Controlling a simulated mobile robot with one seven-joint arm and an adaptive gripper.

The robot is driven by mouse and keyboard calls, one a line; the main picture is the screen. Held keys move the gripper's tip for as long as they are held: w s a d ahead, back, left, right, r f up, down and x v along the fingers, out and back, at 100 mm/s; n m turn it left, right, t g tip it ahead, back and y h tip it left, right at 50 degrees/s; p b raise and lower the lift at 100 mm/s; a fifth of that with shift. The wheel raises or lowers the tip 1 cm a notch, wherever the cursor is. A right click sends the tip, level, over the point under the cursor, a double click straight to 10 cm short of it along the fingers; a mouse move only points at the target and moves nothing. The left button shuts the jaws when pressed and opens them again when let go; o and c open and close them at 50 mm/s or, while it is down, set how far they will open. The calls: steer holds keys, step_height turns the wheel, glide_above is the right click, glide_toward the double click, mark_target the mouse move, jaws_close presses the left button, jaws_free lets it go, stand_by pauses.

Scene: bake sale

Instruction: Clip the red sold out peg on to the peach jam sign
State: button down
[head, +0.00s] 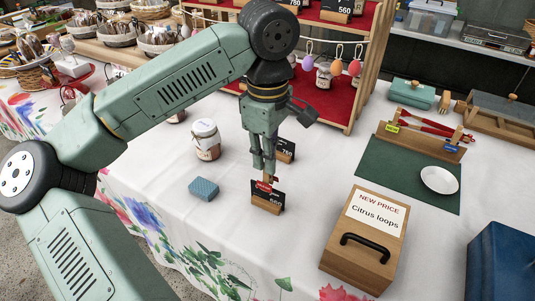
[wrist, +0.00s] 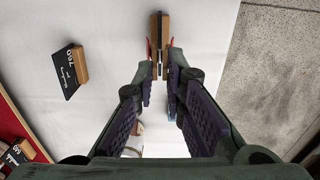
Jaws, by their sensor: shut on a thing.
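A small black price sign (head: 268,196) on a wooden base stands on the white tablecloth directly below my gripper. Its name text is too small to read, so I cannot confirm it is the peach jam sign. My gripper (head: 264,172) points down and is shut on the red peg (head: 263,186), which is at the sign's upper left edge. In the wrist view the red peg (wrist: 149,48) shows between the fingertips, and the sign's wooden base (wrist: 165,30) lies just beyond them. I cannot tell whether the peg's jaws grip the sign.
Another black sign (head: 286,150) stands behind my gripper. A lidded jar (head: 206,140) and a blue block (head: 203,188) are to the left. A wooden Citrus loops box (head: 355,262) is front right. A green mat (head: 385,166) holds a white dish (head: 440,180). A red-lined shelf (head: 310,92) stands behind.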

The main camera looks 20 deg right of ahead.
steer(key=shift+f+b, duration=0.75)
steer(key=shift+f, duration=0.25)
stand_by(0.5)
steer(key=c, duration=2.1)
jaws_free()
steer(key=o, duration=0.5)
steer(key=o, duration=0.5)
steer(key=shift+r, duration=0.1)
